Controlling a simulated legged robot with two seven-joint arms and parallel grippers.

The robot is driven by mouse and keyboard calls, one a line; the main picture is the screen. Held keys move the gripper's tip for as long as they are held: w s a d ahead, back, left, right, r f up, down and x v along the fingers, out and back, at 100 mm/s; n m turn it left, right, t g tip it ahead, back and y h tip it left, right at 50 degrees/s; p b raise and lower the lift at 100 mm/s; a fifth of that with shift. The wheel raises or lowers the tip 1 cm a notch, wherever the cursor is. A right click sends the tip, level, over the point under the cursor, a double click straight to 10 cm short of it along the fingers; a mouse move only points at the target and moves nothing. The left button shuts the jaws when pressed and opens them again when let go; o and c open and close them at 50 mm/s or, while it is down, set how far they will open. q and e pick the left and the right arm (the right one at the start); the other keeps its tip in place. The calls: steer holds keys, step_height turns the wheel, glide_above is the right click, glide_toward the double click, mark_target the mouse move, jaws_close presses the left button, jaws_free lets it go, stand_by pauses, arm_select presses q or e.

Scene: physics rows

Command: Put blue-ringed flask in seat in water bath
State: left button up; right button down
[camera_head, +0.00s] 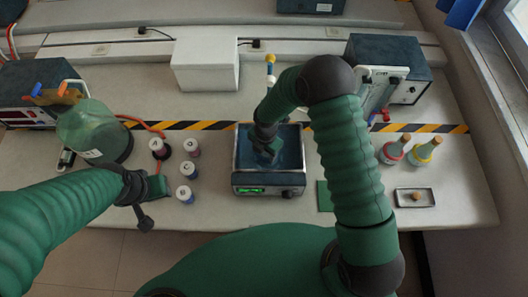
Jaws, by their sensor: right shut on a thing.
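The water bath (240,178) is a dark box with a blue basin and a lit green display, standing mid-table near the front edge. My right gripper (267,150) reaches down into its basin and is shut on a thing. The gripper and arm hide nearly all of that thing; no blue-ringed flask shows elsewhere, so I take it to be that flask. The seat beneath is hidden too, and I cannot tell whether the flask touches it. My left gripper (146,210) hangs by the table's front edge at left, apart from the vials; its jaws are unclear.
A red-ringed flask (394,150) and a yellow-ringed flask (424,151) stand at right, behind a small tray (402,203). Several capped vials (187,194) and a big green glass vessel (92,132) stand at left. A white box (205,62) stands behind the bath.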

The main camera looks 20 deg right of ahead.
steer(key=shift+d, duration=0.15)
steer(key=shift+d, duration=0.25)
steer(key=shift+a, duration=0.1)
steer(key=shift+f, duration=0.35)
stand_by(0.3)
steer(key=shift+c, duration=2.2)
jaws_free()
